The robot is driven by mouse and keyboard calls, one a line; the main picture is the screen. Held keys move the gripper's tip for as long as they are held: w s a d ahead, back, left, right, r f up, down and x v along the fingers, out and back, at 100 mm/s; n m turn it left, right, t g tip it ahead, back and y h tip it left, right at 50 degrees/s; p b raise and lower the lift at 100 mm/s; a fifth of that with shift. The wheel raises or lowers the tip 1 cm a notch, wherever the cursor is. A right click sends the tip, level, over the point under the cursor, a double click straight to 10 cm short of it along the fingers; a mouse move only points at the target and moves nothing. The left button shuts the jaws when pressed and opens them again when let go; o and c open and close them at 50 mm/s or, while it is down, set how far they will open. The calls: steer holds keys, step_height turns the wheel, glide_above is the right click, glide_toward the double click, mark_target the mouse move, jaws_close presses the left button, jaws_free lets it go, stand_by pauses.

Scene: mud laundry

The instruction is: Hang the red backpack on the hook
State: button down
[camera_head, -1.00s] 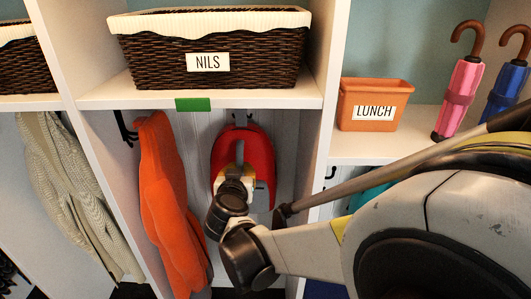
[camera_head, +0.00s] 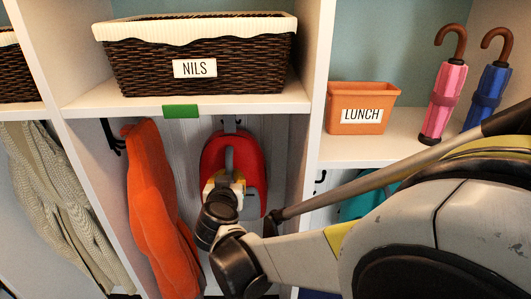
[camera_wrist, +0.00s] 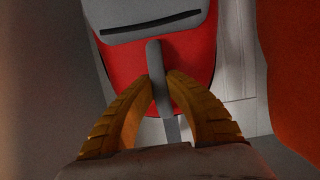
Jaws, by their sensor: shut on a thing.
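The red backpack (camera_head: 249,161) is upright inside the middle cubby, below the shelf, close to the pale back wall. My gripper (camera_head: 227,176) is in front of it. In the wrist view my gripper (camera_wrist: 162,82) is shut on a grey strap or handle of the backpack, which runs between the two yellow-brown fingers. The backpack's red body and grey panel (camera_wrist: 150,18) fill the upper part of that view. A hook (camera_head: 231,122) shows just above the backpack's top under the shelf. I cannot tell whether the backpack's loop is around it or only in front of it.
An orange garment (camera_head: 158,205) hangs from a dark hook (camera_head: 113,140) to the left, near my gripper. Above are the shelf edge (camera_head: 225,104) and the NILS basket (camera_head: 165,82). The cubby divider (camera_head: 303,165) is close on the right, with the LUNCH bin (camera_head: 360,98) beyond.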

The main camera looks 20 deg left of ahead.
steer(key=shift+s+f+b, duration=0.1)
steer(key=shift+f+b, duration=0.95)
steer(key=shift+b, duration=0.6)
stand_by(0.7)
steer(key=c, duration=1.4)
jaws_free()
steer(key=shift+d, duration=0.1)
steer(key=s+d, duration=0.1)
steer(key=s, duration=0.3)
steer(key=s+d+b, duration=0.1)
steer(key=s, duration=0.3)
steer(key=s+d+f+b, duration=0.1)
steer(key=s, duration=0.3)
steer(key=shift+s+d, duration=0.35)
steer(key=shift+d, duration=0.05)
